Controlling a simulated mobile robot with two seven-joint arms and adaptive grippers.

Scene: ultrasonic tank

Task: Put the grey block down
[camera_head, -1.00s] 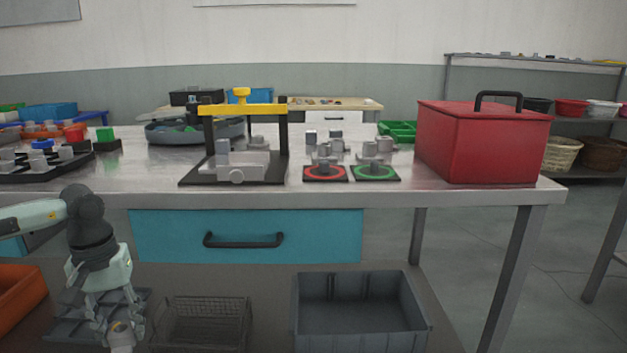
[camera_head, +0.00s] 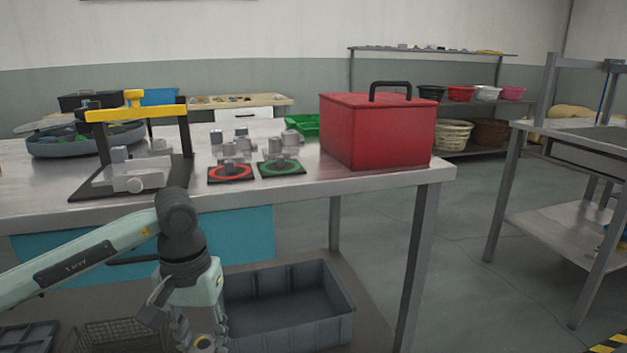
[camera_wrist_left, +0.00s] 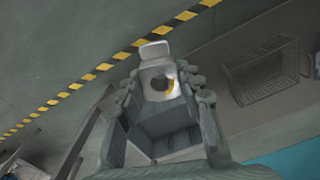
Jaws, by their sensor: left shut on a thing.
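My left gripper (camera_wrist_left: 163,90) is shut on the grey block (camera_wrist_left: 158,80), a light grey piece with a dark round hole, a yellow mark and a flat tab. In the head view my left gripper (camera_head: 192,340) hangs at the bottom edge, pointing down, in front of the table. The grey block (camera_head: 204,344) shows there only in small part; the rest is hidden or cut off. My right gripper is in neither view.
The steel table (camera_head: 300,185) bears a yellow-topped frame (camera_head: 135,112), a red-ringed pad (camera_head: 231,174), a green-ringed pad (camera_head: 281,168) with grey pieces around, and a red box (camera_head: 375,132). A grey bin (camera_head: 335,295) stands on the lower shelf. Floor at right is clear before another table.

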